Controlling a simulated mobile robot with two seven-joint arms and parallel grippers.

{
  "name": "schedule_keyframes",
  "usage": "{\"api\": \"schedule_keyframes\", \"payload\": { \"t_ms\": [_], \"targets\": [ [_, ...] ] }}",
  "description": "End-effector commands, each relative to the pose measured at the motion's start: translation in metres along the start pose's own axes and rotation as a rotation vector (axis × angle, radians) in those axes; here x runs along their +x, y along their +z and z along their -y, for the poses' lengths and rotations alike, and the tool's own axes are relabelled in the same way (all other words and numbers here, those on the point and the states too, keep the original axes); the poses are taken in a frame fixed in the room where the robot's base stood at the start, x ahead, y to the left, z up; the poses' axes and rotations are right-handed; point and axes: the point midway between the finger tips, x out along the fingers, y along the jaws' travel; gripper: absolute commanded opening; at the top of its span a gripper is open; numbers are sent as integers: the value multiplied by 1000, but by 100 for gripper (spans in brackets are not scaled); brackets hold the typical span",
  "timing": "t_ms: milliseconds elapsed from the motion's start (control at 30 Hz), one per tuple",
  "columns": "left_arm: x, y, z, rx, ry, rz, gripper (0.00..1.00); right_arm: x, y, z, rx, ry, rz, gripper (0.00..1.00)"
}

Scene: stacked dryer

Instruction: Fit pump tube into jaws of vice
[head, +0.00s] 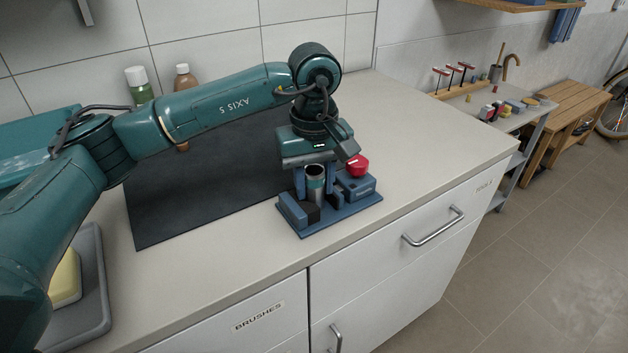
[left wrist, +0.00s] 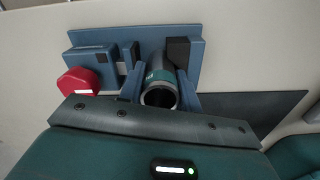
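The pump tube (head: 315,172) is a short metal cylinder with a teal band. It stands roughly upright at the blue vice (head: 345,212), and its open end faces the camera in the left wrist view (left wrist: 160,95). My left gripper (head: 315,182) points down over the vice, one finger on each side of the tube, seemingly closed on it. The vice's dark jaw pads show on both sides of the tube in the left wrist view, with the tube's far end between them. Whether that end touches the vice base is hidden. My right gripper is not in view.
A red knob (head: 357,165) sits on the vice's far right side, close to my gripper. A dark mat (head: 200,190) lies left of the vice. Two bottles (head: 138,85) stand by the wall. The counter right of the vice is clear up to its edge.

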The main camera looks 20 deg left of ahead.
Motion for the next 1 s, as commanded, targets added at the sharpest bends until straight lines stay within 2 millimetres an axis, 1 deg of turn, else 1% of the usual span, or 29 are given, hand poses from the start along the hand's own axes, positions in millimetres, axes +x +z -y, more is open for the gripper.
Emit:
{"api": "schedule_keyframes", "payload": {
  "t_ms": [33, 200, 267, 733, 867, 1000],
  "targets": [
    [2, 0, 1, 0, -6, 2, 40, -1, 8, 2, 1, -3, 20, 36],
    [2, 0, 2, 0, -8, 3, 54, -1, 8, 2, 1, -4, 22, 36],
    [3, 0, 2, 0, -9, 3, 57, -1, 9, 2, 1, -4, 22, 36],
    [3, 1, 2, 0, -11, 4, 57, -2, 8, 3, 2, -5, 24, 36],
    [-9, 0, 2, 0, -10, 4, 57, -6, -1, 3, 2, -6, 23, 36],
    [-34, 0, 1, 0, -7, 3, 57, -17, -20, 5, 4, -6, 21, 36]
  ]
}}
